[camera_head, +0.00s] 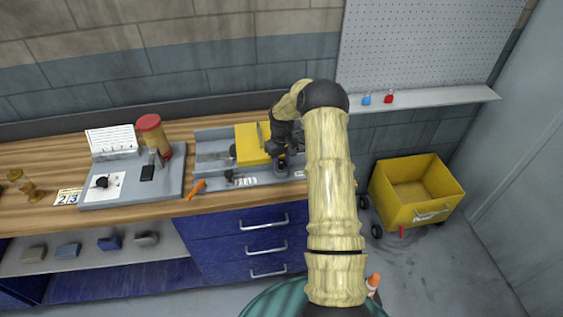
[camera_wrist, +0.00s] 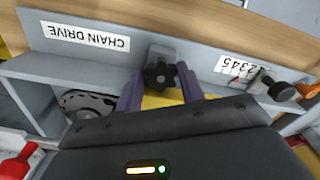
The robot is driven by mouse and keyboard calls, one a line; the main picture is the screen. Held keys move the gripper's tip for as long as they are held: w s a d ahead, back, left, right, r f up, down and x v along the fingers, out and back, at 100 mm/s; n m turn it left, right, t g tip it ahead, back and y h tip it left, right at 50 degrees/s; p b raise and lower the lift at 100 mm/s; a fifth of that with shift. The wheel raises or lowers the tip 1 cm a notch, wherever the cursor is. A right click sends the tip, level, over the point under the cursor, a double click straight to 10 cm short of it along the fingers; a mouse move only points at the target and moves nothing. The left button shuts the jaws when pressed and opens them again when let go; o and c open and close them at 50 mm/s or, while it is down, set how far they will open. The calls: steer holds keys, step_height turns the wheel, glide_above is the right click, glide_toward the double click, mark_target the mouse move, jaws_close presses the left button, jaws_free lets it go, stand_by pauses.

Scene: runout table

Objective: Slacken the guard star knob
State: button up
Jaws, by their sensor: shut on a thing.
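The guard star knob (camera_wrist: 160,74) is black and lobed and sits on a small grey bracket, seen in the wrist view. My gripper (camera_wrist: 160,84) has its two purple-grey fingers on either side of the knob, shut on it. The yellow guard (camera_wrist: 158,101) shows just below the knob, mostly hidden by the gripper body. In the head view the yellow guard (camera_head: 248,143) stands on the grey machine bed, and my gripper (camera_head: 282,164) is at its right end. My arm hides part of that end.
A "CHAIN DRIVE" label (camera_wrist: 85,37) and a number label (camera_wrist: 240,70) flank the knob. A sprocket (camera_wrist: 88,104) lies to the left. An orange-handled tool (camera_head: 195,189) is at the bench front. A yellow cart (camera_head: 415,190) stands on the floor at right.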

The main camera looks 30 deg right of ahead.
mark_target(281, 163)
stand_by(0.3)
steer(key=o, duration=1)
steer(key=shift+c, duration=0.2)
steer(key=m+p, duration=0.1)
steer(key=m, duration=0.2)
steer(key=m+p, duration=0.2)
steer(key=m, duration=0.1)
steer(key=shift+a+r+p, duration=0.15)
steer(key=shift+p, duration=0.15)
steer(key=shift+w+r+b, duration=0.1)
steer(key=shift+r+b, duration=0.1)
steer(key=shift+b, duration=0.1)
step_height(281, 163, up, 16)
steer(key=r+b, duration=0.1)
steer(key=b, duration=0.4)
steer(key=s+a+f+n+t+b, duration=0.1)
steer(key=s+a+f+b, duration=0.2)
steer(key=s+a, duration=0.5)
steer(key=s+a+f+n+t+b, duration=0.1)
steer(key=s+a+f+b, duration=0.3)
steer(key=s, duration=1.2)
steer(key=a+n, duration=0.1)
steer(key=a, duration=0.3)
steer(key=shift+a+f+n+t+b, duration=0.15)
steer(key=shift+a+n+t+b, duration=0.15)
steer(key=shift+t+b, duration=0.1)
